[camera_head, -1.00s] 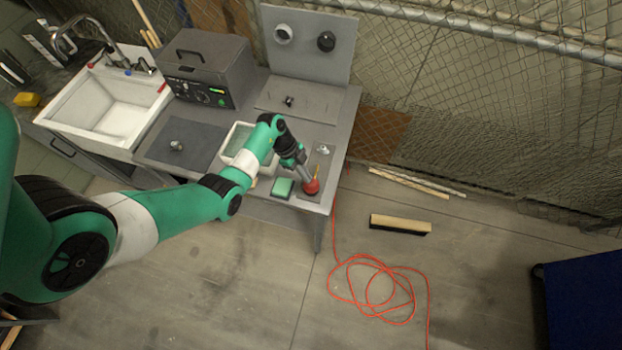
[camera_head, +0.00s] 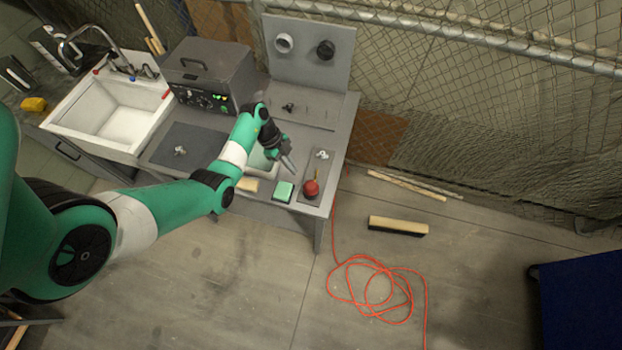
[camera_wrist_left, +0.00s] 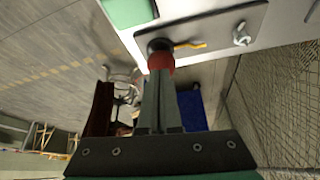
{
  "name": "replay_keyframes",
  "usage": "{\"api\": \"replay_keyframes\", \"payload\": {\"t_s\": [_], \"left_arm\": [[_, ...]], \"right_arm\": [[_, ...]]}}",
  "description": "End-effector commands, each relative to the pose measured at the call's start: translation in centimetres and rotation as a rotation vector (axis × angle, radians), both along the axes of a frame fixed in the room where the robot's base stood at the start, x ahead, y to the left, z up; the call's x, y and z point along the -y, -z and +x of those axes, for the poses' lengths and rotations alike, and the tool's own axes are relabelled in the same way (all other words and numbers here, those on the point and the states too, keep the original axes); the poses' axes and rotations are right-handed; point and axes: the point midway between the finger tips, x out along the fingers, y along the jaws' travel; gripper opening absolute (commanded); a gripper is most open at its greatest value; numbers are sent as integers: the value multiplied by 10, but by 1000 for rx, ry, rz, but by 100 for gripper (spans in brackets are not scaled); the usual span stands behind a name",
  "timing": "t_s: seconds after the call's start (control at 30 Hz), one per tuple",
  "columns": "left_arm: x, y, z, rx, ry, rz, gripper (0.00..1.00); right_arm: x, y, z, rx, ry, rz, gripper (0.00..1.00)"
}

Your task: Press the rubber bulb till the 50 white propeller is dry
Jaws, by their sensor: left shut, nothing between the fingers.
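The red rubber bulb (camera_head: 311,187) stands on a dark plate near the front right corner of the bench. In the left wrist view the bulb (camera_wrist_left: 160,61) shows just beyond my fingertips. A small pale propeller (camera_head: 322,155) sits at the back of the same plate, and shows in the wrist view (camera_wrist_left: 241,36). Another small pale propeller (camera_head: 180,151) lies on the dark mat at the left. I cannot tell which is the 50 white one, or whether either is wet. My left gripper (camera_head: 290,172) is shut and empty, up and left of the bulb and apart from it.
A green sponge (camera_head: 284,191) lies left of the bulb. A pale tray (camera_head: 262,162) is partly behind my arm. A grey control box (camera_head: 208,75) and a white sink (camera_head: 118,110) are farther left. An orange cord (camera_head: 372,287) lies on the floor.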

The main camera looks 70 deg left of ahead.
Motion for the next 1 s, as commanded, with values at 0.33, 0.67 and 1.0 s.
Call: {"api": "replay_keyframes", "payload": {"t_s": [0.33,0.67,1.0], "left_arm": [[-21,-59,-18,1,0,1,0],[-23,-64,-20,-1,0,-1,0],[-23,-63,-20,-1,0,-1,0]], "right_arm": [[0,-18,0,0,0,0,50],[0,-18,0,0,0,0,50],[0,-18,0,0,0,0,50]]}}
